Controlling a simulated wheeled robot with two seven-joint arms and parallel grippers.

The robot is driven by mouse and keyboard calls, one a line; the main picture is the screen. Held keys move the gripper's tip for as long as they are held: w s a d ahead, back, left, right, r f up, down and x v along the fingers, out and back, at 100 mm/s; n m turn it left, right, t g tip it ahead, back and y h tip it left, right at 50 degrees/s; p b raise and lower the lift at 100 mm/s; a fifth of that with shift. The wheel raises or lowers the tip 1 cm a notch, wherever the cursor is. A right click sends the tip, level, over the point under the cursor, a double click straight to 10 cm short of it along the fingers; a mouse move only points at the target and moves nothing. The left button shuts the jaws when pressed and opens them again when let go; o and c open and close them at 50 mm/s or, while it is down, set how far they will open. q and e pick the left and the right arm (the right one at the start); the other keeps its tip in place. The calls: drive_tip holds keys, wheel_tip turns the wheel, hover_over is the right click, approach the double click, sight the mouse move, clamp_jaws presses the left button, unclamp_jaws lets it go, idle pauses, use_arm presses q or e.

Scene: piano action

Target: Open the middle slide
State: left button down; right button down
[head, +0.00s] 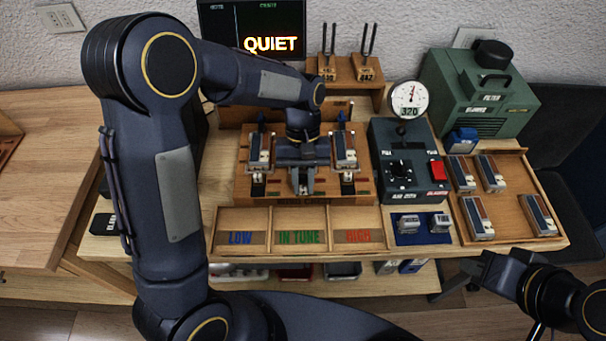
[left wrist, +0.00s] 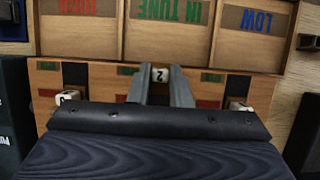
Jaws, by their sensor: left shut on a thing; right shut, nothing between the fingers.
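The middle slide's white knob (left wrist: 159,73), marked with a figure that looks like 2, sits between the fingertips of my left gripper (left wrist: 160,84) in the left wrist view. The gripper is shut on it. In the head view my left gripper (head: 303,184) reaches down over the middle of the wooden action stand (head: 285,198) and hides most of the middle slide. Knobs of the two side slides show at left (left wrist: 67,97) and right (left wrist: 238,105) in the left wrist view. My right gripper (head: 480,268) is shut and empty, at the lower right, off the table's front edge.
Reed-like blocks stand on the stand at left (head: 259,150) and right (head: 345,148) of my gripper. In front lies a sorting tray (head: 300,210) marked LOW, IN TUNE and a red label. A dark gauge box (head: 402,150) and a wooden tray (head: 505,215) stand to the right.

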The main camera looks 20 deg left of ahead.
use_arm(q)
drive_tip(key=shift+s+d, duration=0.1)
drive_tip(key=shift+s, duration=0.25)
drive_tip(key=shift+w, duration=0.15)
drive_tip(key=c, duration=1.3)
unclamp_jaws()
drive_tip(key=v, duration=0.7)
drive_tip(key=shift+w+r, duration=0.2)
drive_tip(key=shift+r, duration=0.15)
